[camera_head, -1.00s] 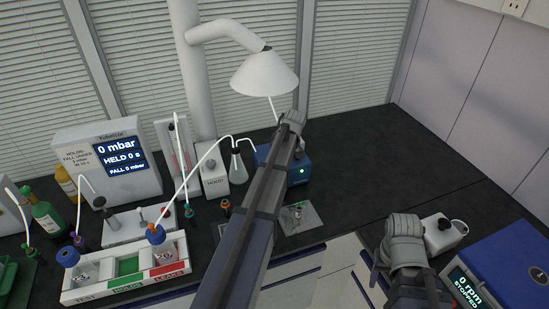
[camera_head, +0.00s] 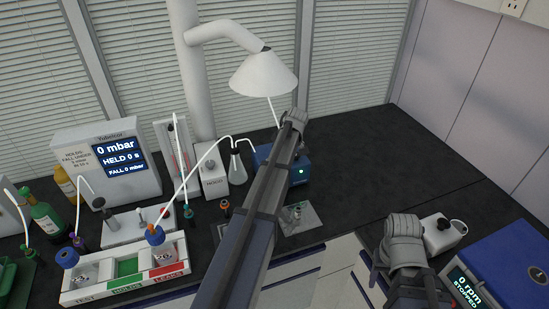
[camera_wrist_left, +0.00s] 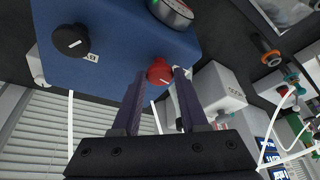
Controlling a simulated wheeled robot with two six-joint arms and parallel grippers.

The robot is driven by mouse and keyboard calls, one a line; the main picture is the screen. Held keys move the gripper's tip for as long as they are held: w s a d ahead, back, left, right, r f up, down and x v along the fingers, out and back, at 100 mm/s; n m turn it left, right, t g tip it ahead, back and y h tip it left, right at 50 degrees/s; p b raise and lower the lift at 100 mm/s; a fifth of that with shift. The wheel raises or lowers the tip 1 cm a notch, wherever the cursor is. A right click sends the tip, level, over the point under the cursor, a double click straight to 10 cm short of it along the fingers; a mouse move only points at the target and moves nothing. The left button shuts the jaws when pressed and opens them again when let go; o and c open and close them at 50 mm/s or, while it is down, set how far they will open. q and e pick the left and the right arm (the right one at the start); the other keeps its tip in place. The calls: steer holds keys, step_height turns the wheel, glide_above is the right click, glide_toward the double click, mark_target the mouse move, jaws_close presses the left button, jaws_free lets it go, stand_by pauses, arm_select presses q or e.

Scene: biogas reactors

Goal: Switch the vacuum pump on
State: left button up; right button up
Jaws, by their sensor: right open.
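The vacuum pump, a blue box (camera_head: 262,153) with a small green light on its front, stands at the back of the bench, partly hidden behind my left arm. In the left wrist view its blue face (camera_wrist_left: 110,35) carries a black knob (camera_wrist_left: 70,40) with a white line and a small 0/1 label, and a red knob (camera_wrist_left: 159,72). My left gripper (camera_wrist_left: 158,80) has its two fingers apart, one on each side of the red knob. Whether they touch it is unclear. My right gripper (camera_head: 404,240) is open and away from the pump, at the lower right.
Left of the pump stand a white box (camera_head: 213,182), a flask (camera_head: 238,167) and a white display unit (camera_head: 110,160) reading 0 mbar. A white hood (camera_head: 264,73) hangs above. A blue machine (camera_head: 515,265) reading 0 rpm is at right. The back right bench is clear.

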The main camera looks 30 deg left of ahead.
arm_select(q)
steer(key=o, duration=0.4)
steer(key=shift+r, duration=0.15)
steer(key=p+v, duration=0.7)
steer(key=shift+d+r, duration=0.15)
steer(key=shift+r, duration=0.1)
stand_by(0.3)
steer(key=s+d+f+m+h+b, duration=0.1)
steer(key=s+d+f+m+b, duration=0.1)
steer(key=s+d+m, duration=0.5)
steer(key=s+d+f+m+h+b, duration=0.1)
steer(key=s+d+f+m+b, duration=0.2)
steer(key=s+d+m, duration=0.4)
steer(key=s+d+f+m+h+b, duration=0.1)
steer(key=s+d+f+m, duration=0.3)
steer(key=s+d, duration=0.9)
steer(key=shift+d+f+m+g+b, duration=0.15)
steer(key=shift+d+m+b, duration=0.4)
steer(key=shift+d, duration=1)
steer(key=shift+d+r+m+g+b, duration=0.1)
steer(key=shift+d+m+g+b, duration=0.1)
steer(key=shift+d+m, duration=1)
